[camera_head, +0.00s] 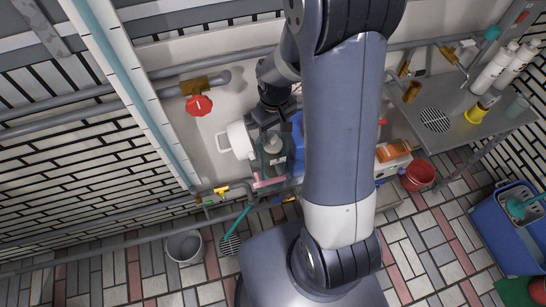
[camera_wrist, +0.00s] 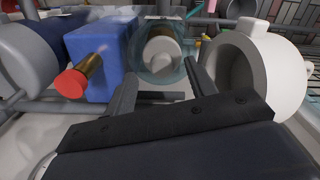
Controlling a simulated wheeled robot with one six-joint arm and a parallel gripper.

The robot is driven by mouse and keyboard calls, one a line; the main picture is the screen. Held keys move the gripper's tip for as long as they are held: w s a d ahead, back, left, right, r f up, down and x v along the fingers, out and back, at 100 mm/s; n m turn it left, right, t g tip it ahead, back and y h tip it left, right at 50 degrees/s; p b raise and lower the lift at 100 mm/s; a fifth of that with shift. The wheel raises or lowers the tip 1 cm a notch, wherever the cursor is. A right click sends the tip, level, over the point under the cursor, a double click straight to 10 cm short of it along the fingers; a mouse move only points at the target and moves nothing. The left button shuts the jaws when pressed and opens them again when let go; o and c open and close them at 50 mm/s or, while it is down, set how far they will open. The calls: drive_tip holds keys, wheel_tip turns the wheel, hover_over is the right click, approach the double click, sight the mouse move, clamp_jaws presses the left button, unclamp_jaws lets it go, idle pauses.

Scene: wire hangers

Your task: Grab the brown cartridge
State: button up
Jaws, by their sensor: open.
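My gripper (camera_wrist: 161,72) is open, its two dark fingers apart in the wrist view. A clear jar-like cylinder with a pale beige-brown core (camera_wrist: 162,50) stands just beyond the gap between them, and nothing is visibly held. No clearly marked brown cartridge shows; this core may be it, but I cannot tell. A brassy brown stub with a red end (camera_wrist: 82,78) sticks out by the blue box (camera_wrist: 100,55), left of the fingers. In the head view my gripper (camera_head: 273,120) is over the cluttered ledge beside the wall, its fingertips hard to make out.
A white pot (camera_wrist: 262,65) stands close to the right finger; it also shows in the head view (camera_head: 237,141). A metal table (camera_head: 455,135) with white bottles (camera_head: 493,68) is at the right. A red bucket (camera_head: 420,176) and a blue bin (camera_head: 507,235) stand on the floor.

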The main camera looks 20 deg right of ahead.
sight(273, 138)
drive_tip(key=shift+w+a+f, duration=0.1)
drive_tip(key=shift+f, duration=1.95)
drive_tip(key=shift+c, duration=0.3)
clamp_jaws()
